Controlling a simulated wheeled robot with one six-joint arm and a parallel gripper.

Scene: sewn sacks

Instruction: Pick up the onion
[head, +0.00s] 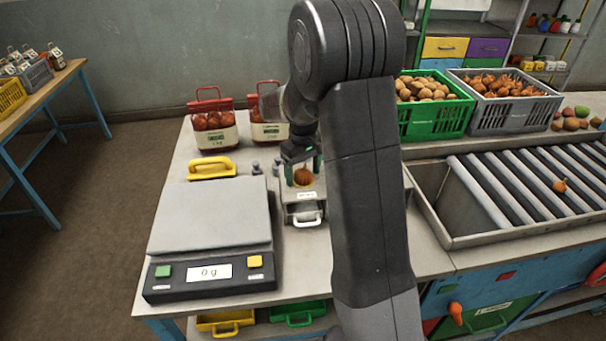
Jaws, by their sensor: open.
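A brown-orange onion (303,177) sits on top of a small metal box (303,213) with a label and a white handle at its front. My gripper (303,168) points down right above this onion, with its fingertips on either side of it. The jaws are open; I cannot tell whether either finger touches the onion. Another small orange onion (560,186) lies on the roller conveyor at the right. My arm hides part of the table behind and right of the box.
A scale (211,218) reading 0 g fills the table's left front, with a yellow-handled tool (211,168) behind it. Red-netted sacks (214,124) stand at the back. A green crate (433,118) and a grey crate (503,112) stand beyond the roller conveyor (500,195).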

